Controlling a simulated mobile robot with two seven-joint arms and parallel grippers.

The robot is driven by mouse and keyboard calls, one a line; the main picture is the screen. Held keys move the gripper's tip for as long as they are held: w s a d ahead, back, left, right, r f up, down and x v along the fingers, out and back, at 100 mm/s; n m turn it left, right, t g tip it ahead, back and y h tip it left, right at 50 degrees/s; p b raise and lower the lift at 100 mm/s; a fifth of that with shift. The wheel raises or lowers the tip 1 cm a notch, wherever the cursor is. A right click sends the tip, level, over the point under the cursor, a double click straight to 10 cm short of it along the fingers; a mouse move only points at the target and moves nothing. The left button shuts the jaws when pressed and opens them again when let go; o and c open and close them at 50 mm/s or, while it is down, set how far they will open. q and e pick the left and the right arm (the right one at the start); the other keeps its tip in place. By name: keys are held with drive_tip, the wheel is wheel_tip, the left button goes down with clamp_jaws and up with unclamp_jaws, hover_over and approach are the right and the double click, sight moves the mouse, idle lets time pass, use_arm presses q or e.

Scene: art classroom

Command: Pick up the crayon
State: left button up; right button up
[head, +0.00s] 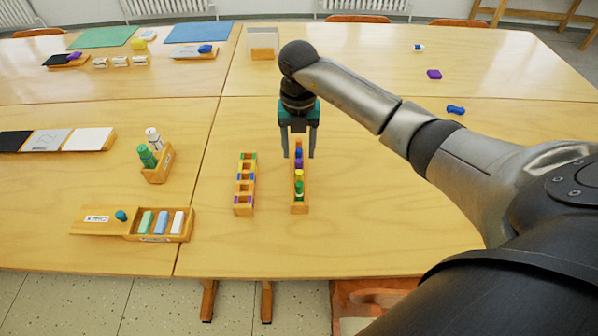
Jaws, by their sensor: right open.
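My right gripper (298,152) points down, open, with one finger on each side of the far end of a narrow wooden holder (299,209). The holder stands on the table with a row of small coloured pieces in it: blue, purple, yellow and green. I cannot tell for sure which piece is the crayon. The yellow piece (299,174) and the green piece (299,190) show clearly in front of the fingers. The far end of the row is partly hidden by the gripper. My left gripper is not in view.
A second wooden holder (236,211) with coloured slots stands just left. A box of chalk-like blocks (187,236) and a bottle stand (160,175) are further left. A blue piece (455,110) and a purple piece (434,74) lie at the right. The front table area is clear.

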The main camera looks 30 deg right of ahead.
sight(299, 160)
wheel_tip(299, 160, down, 5)
drive_tip(key=shift+f+b, duration=0.15)
drive_tip(key=shift+b, duration=0.5)
clamp_jaws()
